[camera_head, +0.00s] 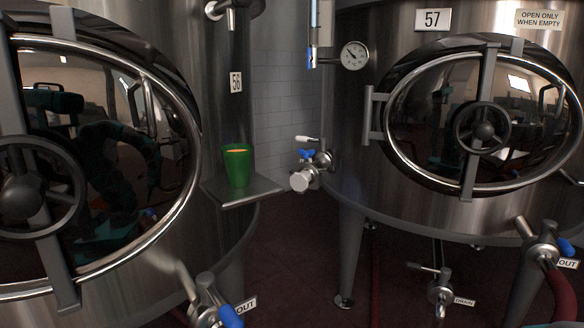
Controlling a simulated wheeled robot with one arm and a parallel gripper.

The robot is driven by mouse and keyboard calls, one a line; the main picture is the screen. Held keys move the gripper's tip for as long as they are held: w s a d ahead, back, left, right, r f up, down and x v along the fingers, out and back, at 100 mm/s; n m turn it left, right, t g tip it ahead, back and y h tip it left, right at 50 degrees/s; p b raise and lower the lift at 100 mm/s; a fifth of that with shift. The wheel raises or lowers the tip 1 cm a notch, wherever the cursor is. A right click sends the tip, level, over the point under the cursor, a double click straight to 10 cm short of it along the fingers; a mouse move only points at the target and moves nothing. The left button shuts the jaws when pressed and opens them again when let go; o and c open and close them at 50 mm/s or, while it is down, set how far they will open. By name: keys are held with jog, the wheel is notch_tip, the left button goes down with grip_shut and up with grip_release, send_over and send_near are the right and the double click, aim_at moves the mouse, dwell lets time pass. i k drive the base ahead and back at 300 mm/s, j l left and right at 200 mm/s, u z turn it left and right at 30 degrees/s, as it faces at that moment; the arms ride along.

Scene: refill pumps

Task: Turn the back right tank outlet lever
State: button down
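The right tank (365,110), marked 57, is a large steel vessel with an oval hatch. Its outlet valve (541,250) is at the lower right edge, beside a label (568,264) reading OUT. A blue-ended part (566,246) sticks out to the right of the valve body, and a silver bar (523,227) slants up and left from it. I cannot tell for certain which of these is the lever. A red hose hangs from the valve. My gripper is not in view; dark arm shapes show only as reflections in the left hatch.
The left tank (225,80), marked 56, has its own OUT valve (207,306) at the bottom. A green cup (237,168) stands on its small shelf (262,190). A side valve (318,163) and a drain valve (440,290) stick out from tank 57. Dark floor lies between the tanks.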

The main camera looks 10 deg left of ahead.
aim_at(206, 282)
jog(key=j+u, duration=0.1)
jog(key=u, duration=0.3)
jog(key=k+j+u, duration=0.1)
jog(key=u, duration=0.3)
jog(key=j+u, duration=0.35)
jog(key=k+l, duration=0.05)
jog(key=l, duration=0.05)
